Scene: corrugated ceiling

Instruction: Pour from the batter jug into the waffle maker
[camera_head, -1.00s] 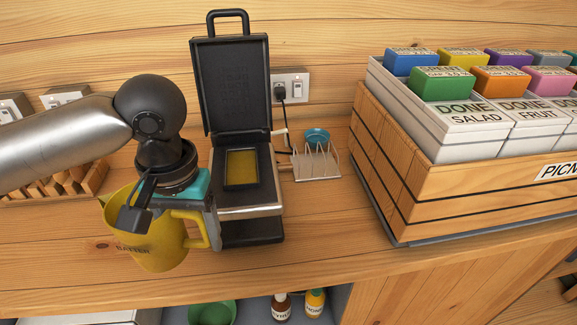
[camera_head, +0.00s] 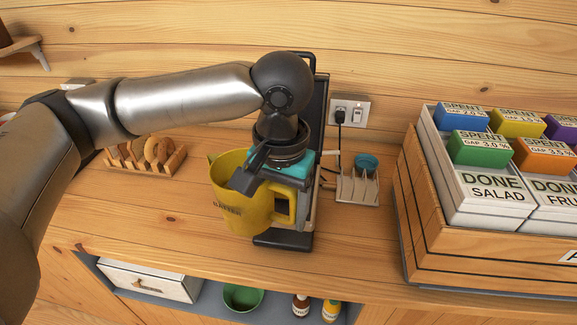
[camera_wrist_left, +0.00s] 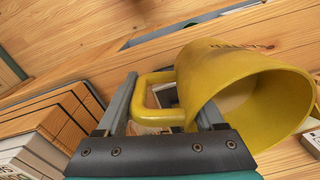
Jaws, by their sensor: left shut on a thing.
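My left gripper (camera_head: 290,178) is shut on the handle of the yellow batter jug (camera_head: 236,208), whose printed label shows on its side. In the left wrist view the handle (camera_wrist_left: 155,78) lies between the fingers, and the jug's wide mouth (camera_wrist_left: 262,105) shows; I cannot tell how full it is. In the head view the jug looks roughly upright, its spout to the left. The black waffle maker (camera_head: 319,120) stands with its lid raised. The jug and my gripper hide its cooking plate; I cannot tell how high the jug is above it. My right gripper is out of view.
A wooden crate (camera_head: 415,205) of labelled boxes fills the right. A wooden rack (camera_head: 148,158) with rings is behind left. Counter left of the jug is clear.

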